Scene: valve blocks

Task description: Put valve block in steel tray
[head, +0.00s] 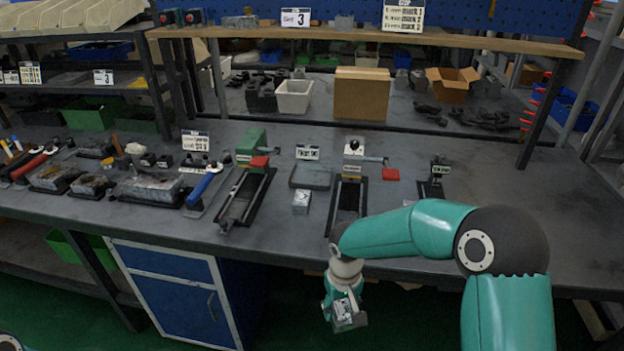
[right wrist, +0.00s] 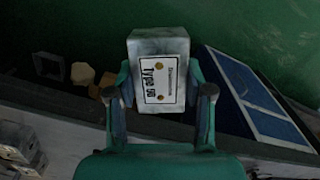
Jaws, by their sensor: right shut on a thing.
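My right gripper (head: 341,300) hangs in front of the bench, below its front edge. It is shut on a grey metal valve block (head: 349,317). In the right wrist view the held block (right wrist: 158,47) sits between the two fingers (right wrist: 160,95), with a white "Type" label facing the camera. My left gripper is not in view.
Blocks and tools crowd the bench's left side. The bench's right side (head: 500,200) is largely clear. A blue cabinet (head: 172,295) is under the bench.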

